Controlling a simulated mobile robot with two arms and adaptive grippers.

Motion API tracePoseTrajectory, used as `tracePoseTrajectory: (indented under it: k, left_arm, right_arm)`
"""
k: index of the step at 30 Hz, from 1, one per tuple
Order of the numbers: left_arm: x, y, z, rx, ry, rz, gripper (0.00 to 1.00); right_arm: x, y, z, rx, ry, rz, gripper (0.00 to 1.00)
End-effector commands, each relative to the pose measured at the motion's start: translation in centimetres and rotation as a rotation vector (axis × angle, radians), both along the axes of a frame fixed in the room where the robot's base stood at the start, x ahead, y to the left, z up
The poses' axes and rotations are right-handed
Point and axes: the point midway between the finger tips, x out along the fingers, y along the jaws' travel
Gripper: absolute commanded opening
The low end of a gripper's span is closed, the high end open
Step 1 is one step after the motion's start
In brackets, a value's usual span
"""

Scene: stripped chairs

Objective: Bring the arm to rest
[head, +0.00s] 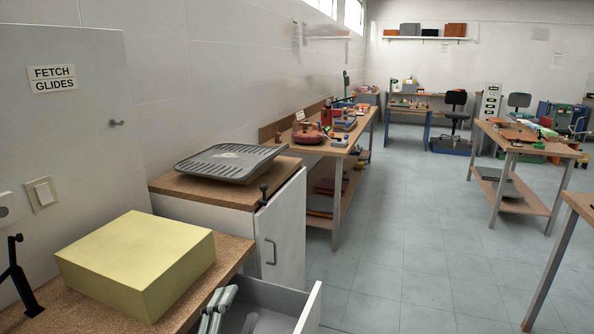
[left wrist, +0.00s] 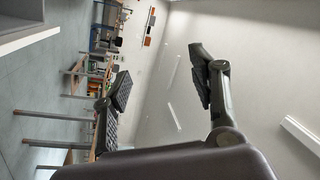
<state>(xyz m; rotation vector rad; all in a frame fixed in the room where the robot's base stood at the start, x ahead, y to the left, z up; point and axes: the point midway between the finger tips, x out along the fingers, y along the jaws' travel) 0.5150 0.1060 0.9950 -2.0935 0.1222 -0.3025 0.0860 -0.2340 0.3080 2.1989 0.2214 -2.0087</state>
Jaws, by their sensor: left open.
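My left gripper (left wrist: 160,85) shows in the left wrist view with its two dark, ridged fingers spread apart. Nothing is between the fingers, and they point out into the open room. The wrist picture is turned on its side, with the floor at left and the pale wall at right. My right gripper is in neither view.
A yellow box (head: 138,262) stands on a near worktop beside an open drawer (head: 307,312). A grey ridged tray (head: 228,161) lies on a cabinet (head: 280,235). A long bench (head: 338,150) and a table (head: 520,140) stand farther off. The floor (head: 415,240) between is clear.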

Motion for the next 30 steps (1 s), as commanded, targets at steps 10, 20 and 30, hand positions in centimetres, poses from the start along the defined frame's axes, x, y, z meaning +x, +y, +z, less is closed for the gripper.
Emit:
tracePoseTrajectory:
  k: [10, 20, 30]
  left_arm:
    - [-10.7, 9.4, -19.5, -0.501, 0.898, 0.414, 0.54]
    - [-23.6, 10.0, -26.0, -0.682, 1.395, 0.635, 0.54]
    - [-23.1, 9.7, -34.6, -0.676, 1.471, 0.666, 0.54]
  right_arm:
    - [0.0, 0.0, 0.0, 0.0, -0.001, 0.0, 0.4]
    - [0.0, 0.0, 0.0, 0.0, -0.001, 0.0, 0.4]
    - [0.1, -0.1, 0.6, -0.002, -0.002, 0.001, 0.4]
